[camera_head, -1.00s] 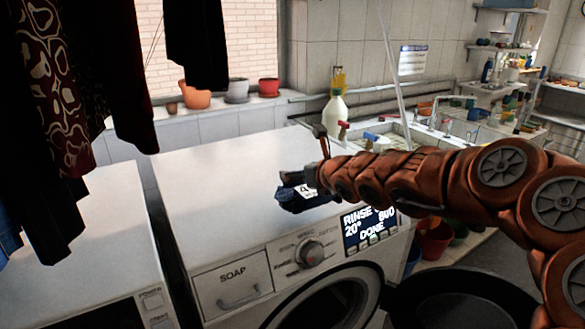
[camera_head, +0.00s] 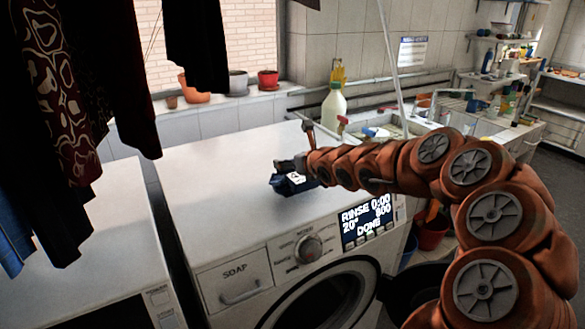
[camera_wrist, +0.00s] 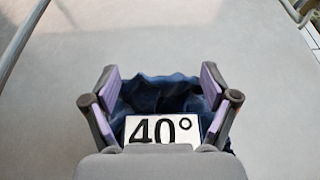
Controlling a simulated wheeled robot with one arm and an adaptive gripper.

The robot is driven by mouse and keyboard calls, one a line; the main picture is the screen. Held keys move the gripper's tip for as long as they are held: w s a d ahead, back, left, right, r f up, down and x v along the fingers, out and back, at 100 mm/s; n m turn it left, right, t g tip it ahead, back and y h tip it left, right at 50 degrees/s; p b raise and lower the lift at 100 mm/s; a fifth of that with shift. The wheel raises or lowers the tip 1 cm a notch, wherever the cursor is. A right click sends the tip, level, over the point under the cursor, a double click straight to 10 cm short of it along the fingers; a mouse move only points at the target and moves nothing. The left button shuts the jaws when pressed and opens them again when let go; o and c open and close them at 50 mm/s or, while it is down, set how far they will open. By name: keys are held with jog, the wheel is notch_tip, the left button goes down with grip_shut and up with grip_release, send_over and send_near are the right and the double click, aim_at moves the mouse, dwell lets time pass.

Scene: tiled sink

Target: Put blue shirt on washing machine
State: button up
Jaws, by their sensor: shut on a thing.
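The blue shirt (camera_head: 290,184) is a small crumpled dark blue bundle with a white tag. In the wrist view the shirt (camera_wrist: 160,92) sits between the two purple-padded fingers of my gripper (camera_wrist: 160,100), and its tag reads 40°. My gripper (camera_head: 290,170) is shut on the shirt, over the front part of the white top of the washing machine (camera_head: 220,175). The shirt is at or just above that top; I cannot tell whether it touches. The machine's display reads RINSE 0:00, 20°, 800, DONE.
A second white appliance (camera_head: 95,235) stands at the left, across a narrow gap. Dark clothes (camera_head: 110,70) hang at the upper left. A white bottle (camera_head: 333,106) and the sink (camera_head: 385,128) are behind. The machine's top is clear left of my gripper.

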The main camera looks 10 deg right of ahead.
aim_at(292, 170)
jog(key=shift+f, duration=1.55)
jog(key=shift+f, duration=0.15)
jog(key=o, duration=1.1)
jog(key=shift+r, duration=0.2)
jog(key=shift+s, duration=0.1)
jog(key=b+v, duration=0.3)
jog(key=v, duration=0.8)
jog(key=shift+s, duration=0.4)
jog(key=shift+r, duration=0.25)
